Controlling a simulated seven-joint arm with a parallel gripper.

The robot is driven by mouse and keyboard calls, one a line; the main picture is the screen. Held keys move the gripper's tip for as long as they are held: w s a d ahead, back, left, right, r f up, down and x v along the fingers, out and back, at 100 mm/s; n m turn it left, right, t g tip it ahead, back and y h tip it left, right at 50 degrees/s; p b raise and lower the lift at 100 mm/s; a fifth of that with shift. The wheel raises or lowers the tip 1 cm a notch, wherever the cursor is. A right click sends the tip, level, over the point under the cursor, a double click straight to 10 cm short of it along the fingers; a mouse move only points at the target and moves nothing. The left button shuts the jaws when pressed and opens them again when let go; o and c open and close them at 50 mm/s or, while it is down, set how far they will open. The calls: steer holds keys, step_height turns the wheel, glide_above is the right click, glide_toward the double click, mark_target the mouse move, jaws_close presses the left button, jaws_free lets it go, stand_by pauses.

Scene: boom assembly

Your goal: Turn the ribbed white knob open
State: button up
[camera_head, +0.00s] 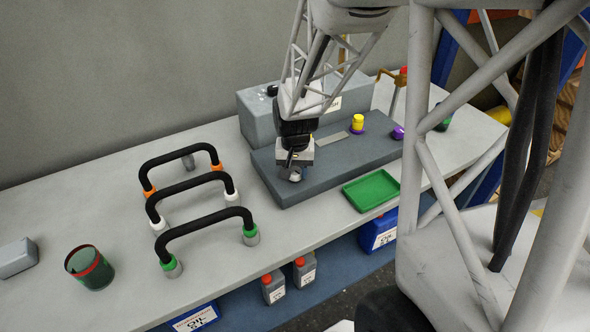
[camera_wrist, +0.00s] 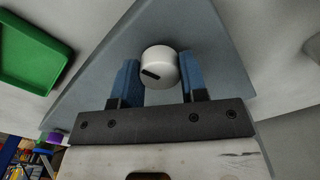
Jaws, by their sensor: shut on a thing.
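The ribbed white knob (camera_wrist: 160,64) shows in the wrist view between the two blue fingers of my gripper (camera_wrist: 160,80). A short dark mark lies slantwise on its face; the ribs are too small to make out. My gripper (camera_head: 292,171) is shut on the knob, from above. In the head view, my gripper is at the front left end of the dark grey panel (camera_head: 340,168) and mostly hides the knob.
A yellow knob (camera_head: 357,123) and a purple knob (camera_head: 397,133) are on the panel's right part. A grey box (camera_head: 259,118) stands behind it. A green tray (camera_head: 371,190) lies at front right. Black arched handles (camera_head: 205,220) and a green can (camera_head: 90,268) stand to the left.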

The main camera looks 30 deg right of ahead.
mark_target(295, 171)
steer(key=n, duration=1.2)
stand_by(0.4)
steer(key=o, duration=0.9)
steer(key=shift+r, duration=0.1)
steer(key=shift+r, duration=3.8)
